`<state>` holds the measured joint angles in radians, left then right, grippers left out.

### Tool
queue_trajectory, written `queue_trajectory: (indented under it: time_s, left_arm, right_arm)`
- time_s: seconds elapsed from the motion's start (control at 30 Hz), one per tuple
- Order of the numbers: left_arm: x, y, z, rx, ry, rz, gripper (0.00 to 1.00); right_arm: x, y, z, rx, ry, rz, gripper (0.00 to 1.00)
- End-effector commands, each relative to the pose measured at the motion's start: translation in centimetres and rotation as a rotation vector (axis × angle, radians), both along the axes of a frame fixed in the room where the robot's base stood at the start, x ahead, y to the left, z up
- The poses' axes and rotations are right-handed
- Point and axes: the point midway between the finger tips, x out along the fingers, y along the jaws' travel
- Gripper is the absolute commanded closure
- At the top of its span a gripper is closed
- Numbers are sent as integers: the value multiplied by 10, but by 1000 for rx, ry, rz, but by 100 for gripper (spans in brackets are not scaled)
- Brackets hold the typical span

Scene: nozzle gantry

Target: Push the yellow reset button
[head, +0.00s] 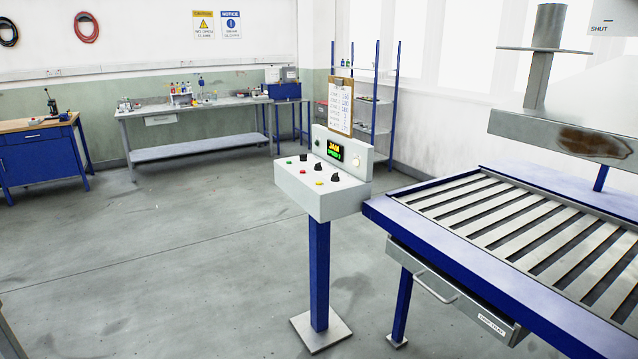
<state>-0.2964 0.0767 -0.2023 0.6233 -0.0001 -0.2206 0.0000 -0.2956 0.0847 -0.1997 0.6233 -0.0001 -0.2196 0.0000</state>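The yellow reset button (319,183) is a small yellow dot on the sloped top of a grey control box (330,205), toward its front edge. The box stands on a blue post (319,275) in the middle of the head view. Several black knobs, a green button (289,161) and a red button (302,171) share the panel. A lit display (335,151) on the upright back panel reads "JAM" with a second line too small to read surely. A pale round lamp or button (356,162) sits right of the display. Neither of my grippers shows in the head view.
A slatted table (400,215) with a drawer (450,290) stands close to the box on the right, under a rusty metal head (585,142). Workbenches (130,118) line the back wall. Open grey floor (150,250) lies left of the post, which has a square base plate (321,332).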

Motion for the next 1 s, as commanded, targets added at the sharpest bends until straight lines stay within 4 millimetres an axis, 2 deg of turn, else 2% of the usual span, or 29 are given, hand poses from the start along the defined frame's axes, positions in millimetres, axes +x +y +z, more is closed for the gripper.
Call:
queue_trajectory:
  time_s: [0.03,0.13,0.17,0.47,1.0]
  left_arm:
    - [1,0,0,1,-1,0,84]
    - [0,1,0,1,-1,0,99]
    - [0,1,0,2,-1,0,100]
    - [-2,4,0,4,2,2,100]
    - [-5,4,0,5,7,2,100]
  right_arm:
    - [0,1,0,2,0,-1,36]
    - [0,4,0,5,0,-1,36]
    - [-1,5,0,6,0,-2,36]
    - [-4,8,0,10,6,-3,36]
    - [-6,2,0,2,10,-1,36]
